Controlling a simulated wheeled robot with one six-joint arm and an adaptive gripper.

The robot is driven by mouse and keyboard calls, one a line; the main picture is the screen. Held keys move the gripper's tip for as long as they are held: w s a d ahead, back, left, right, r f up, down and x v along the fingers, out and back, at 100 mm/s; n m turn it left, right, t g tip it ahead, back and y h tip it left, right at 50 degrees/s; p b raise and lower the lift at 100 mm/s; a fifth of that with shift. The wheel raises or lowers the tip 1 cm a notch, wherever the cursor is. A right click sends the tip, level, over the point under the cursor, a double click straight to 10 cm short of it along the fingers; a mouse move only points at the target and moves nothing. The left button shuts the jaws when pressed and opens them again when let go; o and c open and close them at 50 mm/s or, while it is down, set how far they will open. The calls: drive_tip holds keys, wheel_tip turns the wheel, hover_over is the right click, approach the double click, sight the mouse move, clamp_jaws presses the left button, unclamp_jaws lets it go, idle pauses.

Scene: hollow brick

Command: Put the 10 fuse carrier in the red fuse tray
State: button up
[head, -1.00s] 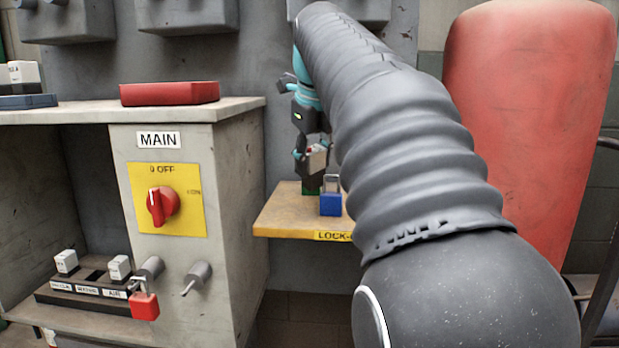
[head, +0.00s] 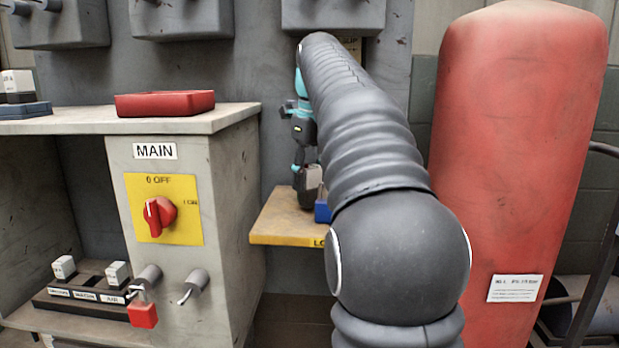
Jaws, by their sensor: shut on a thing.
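The red fuse tray (head: 165,104) is a shallow box on the grey bench top at the left. My gripper (head: 306,190) is low over the yellow-edged shelf, right of the cabinet and well away from the tray. It is shut on a small pale block (head: 311,177) that looks like a fuse carrier; its marking cannot be read. My arm partly hides the block and the shelf. Two other pale carriers, one at the left (head: 64,267) and one at the right (head: 118,273), stand in a dark fuse block (head: 85,299) low at the left.
A blue padlock (head: 322,211) is on the lock-off shelf (head: 278,228), close to my gripper. A blue tray (head: 25,110) is at the far left. The MAIN switch (head: 160,215) and a red padlock (head: 142,314) are on the cabinet front. A large red cylinder (head: 520,150) stands at right.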

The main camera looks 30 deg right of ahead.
drive_tip(key=shift+f, duration=0.45)
drive_tip(key=shift+f, duration=0.15)
drive_tip(key=o, duration=1.2)
